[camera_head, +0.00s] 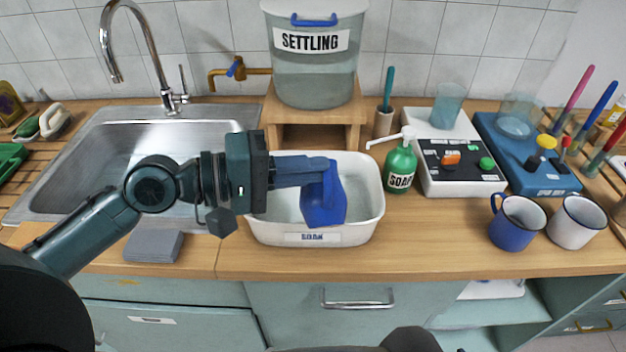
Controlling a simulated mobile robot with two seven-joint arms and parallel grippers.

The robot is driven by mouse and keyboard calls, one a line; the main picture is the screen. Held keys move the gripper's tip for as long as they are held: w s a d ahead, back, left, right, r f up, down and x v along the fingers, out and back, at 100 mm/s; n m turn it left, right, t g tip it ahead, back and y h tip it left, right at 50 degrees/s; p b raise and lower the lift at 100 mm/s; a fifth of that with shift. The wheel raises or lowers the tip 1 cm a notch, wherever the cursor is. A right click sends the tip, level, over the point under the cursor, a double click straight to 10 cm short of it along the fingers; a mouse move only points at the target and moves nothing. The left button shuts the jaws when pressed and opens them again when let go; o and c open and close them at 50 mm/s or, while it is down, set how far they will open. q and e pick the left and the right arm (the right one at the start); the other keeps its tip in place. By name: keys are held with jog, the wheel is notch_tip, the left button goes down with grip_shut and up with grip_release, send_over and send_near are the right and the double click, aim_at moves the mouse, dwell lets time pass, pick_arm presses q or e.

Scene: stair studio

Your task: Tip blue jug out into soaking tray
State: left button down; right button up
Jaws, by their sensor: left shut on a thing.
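The blue jug (324,205) is held over the white soaking tray (372,222), which carries a "SOAK" label on its front. My left gripper (318,168) comes in from the left and is shut on the jug near its upper part. The jug looks tilted, and the fingers partly cover it. I cannot tell whether anything is pouring from it. The tray stands on the counter and its bottom is partly hidden by the arm and jug. My right gripper does not show.
A metal sink (90,165) lies left of the tray. A green soap bottle (400,168) stands close to the tray's right side. A "SETTLING" tank (315,75) stands on a wooden stand behind. A blue mug (517,222) and a white mug (577,222) stand at right. Counter between soap and mugs is clear.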

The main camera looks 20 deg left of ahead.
pick_arm(q)
jog(key=shift+w+a+n, duration=0.15)
jog(key=shift+w+n, duration=0.15)
jog(key=shift+n, duration=0.1)
jog(key=shift+w+a, duration=0.1)
jog(key=shift+w+n, duration=0.1)
jog(key=shift+n, duration=0.2)
jog(key=shift+w+a+r+g, duration=0.1)
jog(key=shift+w+r+g, duration=0.1)
jog(key=shift+g, duration=0.1)
jog(key=shift+w+a+r+n+p, duration=0.15)
jog(key=shift+w+r+n+p, duration=0.1)
jog(key=shift+n+p, duration=0.25)
jog(key=shift+w+a+f+n, duration=0.15)
jog(key=shift+w+f+n, duration=0.05)
jog(key=shift+w+n, duration=0.15)
jog(key=shift+w+a+f+b, duration=0.1)
jog(key=shift+w+a+b, duration=0.1)
jog(key=shift+w+b, duration=0.2)
jog(key=shift+w+n+g, duration=0.2)
jog(key=shift+n+g, duration=0.1)
jog(key=shift+n, duration=0.05)
